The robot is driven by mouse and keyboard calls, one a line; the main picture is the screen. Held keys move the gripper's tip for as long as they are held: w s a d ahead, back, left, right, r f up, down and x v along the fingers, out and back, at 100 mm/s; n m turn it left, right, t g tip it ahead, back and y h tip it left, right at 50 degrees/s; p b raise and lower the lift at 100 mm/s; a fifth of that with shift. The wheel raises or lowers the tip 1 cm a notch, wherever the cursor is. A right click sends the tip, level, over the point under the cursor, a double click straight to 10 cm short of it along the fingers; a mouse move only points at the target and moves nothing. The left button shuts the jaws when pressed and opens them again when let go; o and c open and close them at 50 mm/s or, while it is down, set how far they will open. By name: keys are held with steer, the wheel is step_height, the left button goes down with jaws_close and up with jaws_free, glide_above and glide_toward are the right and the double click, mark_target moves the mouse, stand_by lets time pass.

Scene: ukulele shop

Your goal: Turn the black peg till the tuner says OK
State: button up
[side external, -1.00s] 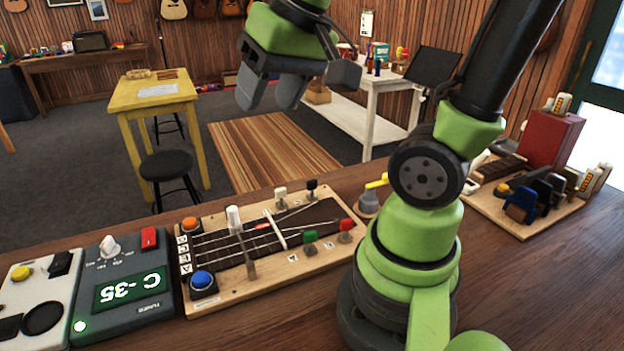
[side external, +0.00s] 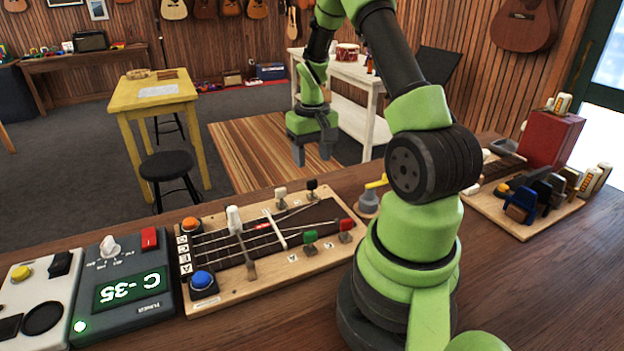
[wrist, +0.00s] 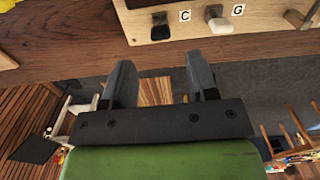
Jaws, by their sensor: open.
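The black peg (side external: 312,186) stands at the far right corner of the wooden string board (side external: 262,288). In the wrist view the black peg (wrist: 160,31) is beside the label C, with the white peg (wrist: 219,24) beside G. The tuner (side external: 122,285) lies left of the board, and its screen shows C -35, upside down in this view. My gripper (side external: 312,162) points down, open and empty, above and beyond the board's far edge. In the wrist view my gripper's two fingers (wrist: 160,80) are apart, with nothing between them, short of the pegs.
A green peg (side external: 310,238) and a red peg (side external: 346,226) stand on the board's near side. A yellow-handled grey fixture (side external: 369,200) stands right of the board. Blue (side external: 202,281) and orange (side external: 190,224) buttons are at its left end.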

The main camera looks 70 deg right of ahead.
mark_target(312, 180)
step_height(312, 180, down, 6)
steer(key=shift+f, duration=0.25)
steer(key=shift+c, duration=0.4)
steer(key=c, duration=0.8)
steer(key=shift+c, duration=0.2)
steer(key=shift+n, duration=0.3)
steer(key=n, duration=0.3)
steer(key=shift+n, duration=2.5)
